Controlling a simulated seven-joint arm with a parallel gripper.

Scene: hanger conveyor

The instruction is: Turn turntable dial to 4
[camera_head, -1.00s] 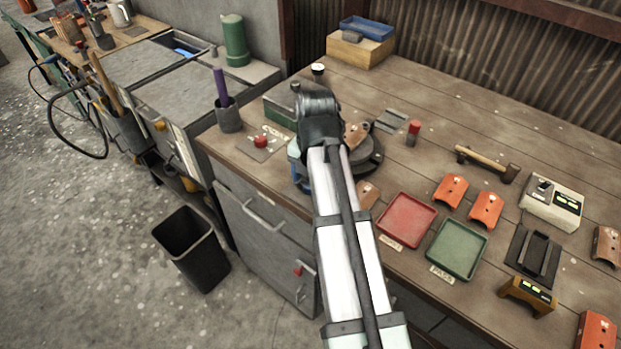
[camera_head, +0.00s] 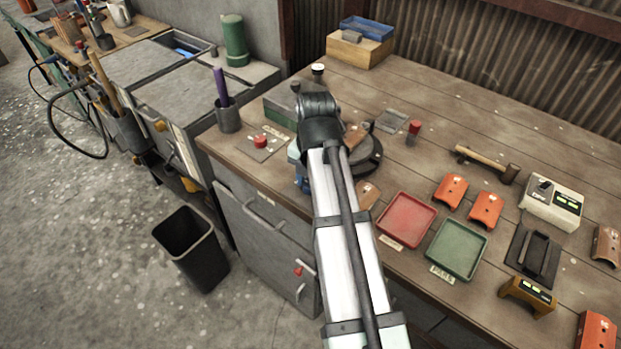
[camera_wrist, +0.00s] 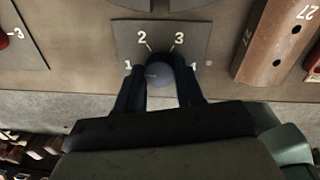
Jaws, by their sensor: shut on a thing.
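The turntable dial shows in the wrist view as a dark plate (camera_wrist: 121,37) with white numbers 1, 2, 3 and 4 around a rounded grey-blue knob (camera_wrist: 160,73). My gripper (camera_wrist: 160,80) has its two dark fingers on either side of the knob and is shut on it. The finger at right stands close by the 4, the other close by the 1. I cannot clearly tell which number the knob points to. In the head view my arm hides the dial and fingertips. The dark round turntable (camera_head: 369,160) shows partly behind my arm.
A plate with a red knob (camera_head: 260,142) lies left of my arm. A brown curved part (camera_wrist: 275,42) lies right of the dial. Red (camera_head: 407,219) and green (camera_head: 457,248) trays stand further right. The table's front edge is close to the dial.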

